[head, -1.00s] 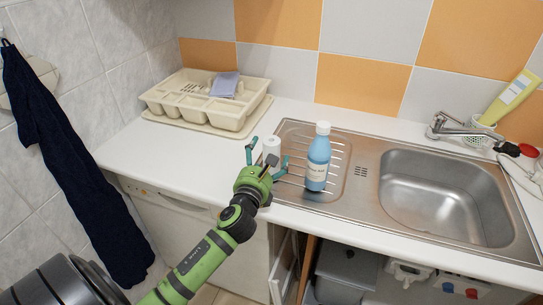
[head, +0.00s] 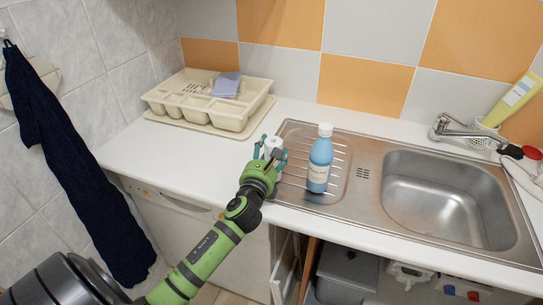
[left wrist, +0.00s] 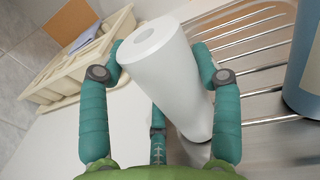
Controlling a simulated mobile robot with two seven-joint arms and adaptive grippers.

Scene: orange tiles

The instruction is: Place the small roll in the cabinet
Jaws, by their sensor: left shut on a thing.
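The small white roll (head: 272,143) stands at the left edge of the sink's drainboard. In the left wrist view the roll (left wrist: 170,75) is between the teal fingers, with its hollow end facing up. My left gripper (head: 269,150) is shut on the roll and hides its lower part in the head view. The cabinet (head: 345,268) is under the sink, with its front open and a grey bin inside. My right gripper is not in view.
A blue bottle (head: 320,160) stands just right of the roll on the drainboard. A cream cutlery tray (head: 232,122) is at the back left. The sink basin (head: 440,195) is to the right. The left counter (head: 150,150) is clear in front of the tray.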

